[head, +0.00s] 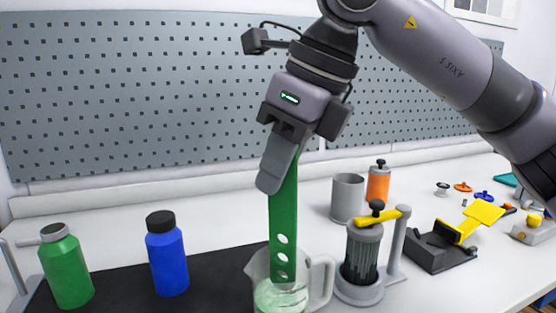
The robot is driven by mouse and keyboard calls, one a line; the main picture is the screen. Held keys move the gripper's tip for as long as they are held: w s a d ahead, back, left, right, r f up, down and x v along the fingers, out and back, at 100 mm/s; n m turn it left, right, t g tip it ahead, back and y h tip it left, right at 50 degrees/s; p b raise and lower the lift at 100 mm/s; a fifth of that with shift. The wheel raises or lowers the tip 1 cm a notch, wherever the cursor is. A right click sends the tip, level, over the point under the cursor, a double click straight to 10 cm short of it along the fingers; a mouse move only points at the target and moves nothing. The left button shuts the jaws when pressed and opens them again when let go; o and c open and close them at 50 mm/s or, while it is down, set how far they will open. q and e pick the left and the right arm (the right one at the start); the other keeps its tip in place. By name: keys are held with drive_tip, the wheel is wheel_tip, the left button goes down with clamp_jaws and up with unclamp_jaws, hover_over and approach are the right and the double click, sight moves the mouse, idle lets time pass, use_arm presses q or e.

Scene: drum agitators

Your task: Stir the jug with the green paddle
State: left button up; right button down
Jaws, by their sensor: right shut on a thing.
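The green paddle (284,215) is a long flat strip with several round holes near its lower end. My right gripper (283,165) is shut on its upper part and holds it nearly upright. The paddle's lower end is inside the clear jug (323,275), which has a handle on its right side. Pale green, swirled-looking liquid shows in the jug around the paddle's tip. The jug's bottom is cut off by the picture's lower edge. My left gripper is not in view.
A green bottle (66,268) and a blue bottle (167,260) stand left of the jug. A grey device with a yellow lever (376,219) stands close on its right, with a grey cup (347,197) behind. A pegboard (130,95) closes the back.

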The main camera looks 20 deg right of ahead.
sight(269, 231)
wheel_tip(269, 231, down, 4)
drive_tip(key=b, duration=0.2)
drive_tip(key=shift+b, duration=0.3)
drive_tip(key=shift+f+b, duration=0.95)
drive_tip(key=shift+f, duration=0.3)
drive_tip(key=shift+a, duration=0.1)
